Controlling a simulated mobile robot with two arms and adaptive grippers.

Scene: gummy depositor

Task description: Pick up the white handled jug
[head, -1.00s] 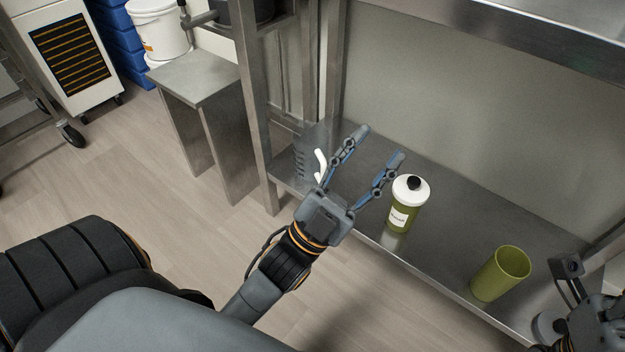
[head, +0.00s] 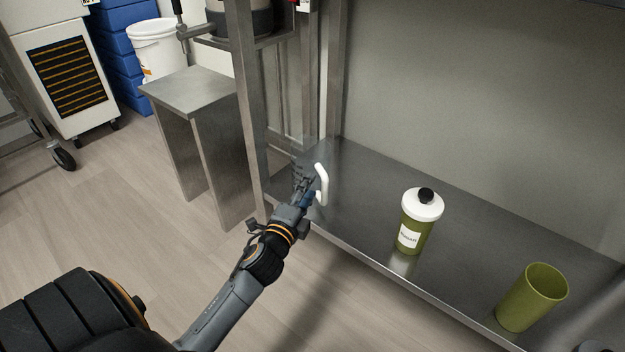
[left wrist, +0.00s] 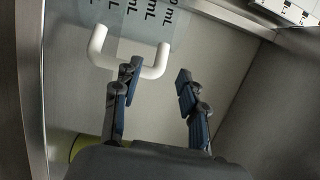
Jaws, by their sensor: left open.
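The jug's white handle (head: 322,184) shows at the left end of the low metal shelf in the head view. Its body is clear and hard to make out there. In the left wrist view, the white handle (left wrist: 130,66) stands out from a clear wall with dark mL marks (left wrist: 141,22). My left gripper (head: 303,188) is beside the handle in the head view, its fingers partly hidden. In the left wrist view my left gripper (left wrist: 159,72) is open; one finger overlaps the handle and the other is to its right. I cannot tell if they touch. My right gripper is out of view.
A green bottle with a white lid (head: 417,222) and a green cup (head: 532,298) stand further right on the metal shelf (head: 365,225). An upright metal post (head: 250,110) stands left of the jug. The shelf between handle and bottle is clear.

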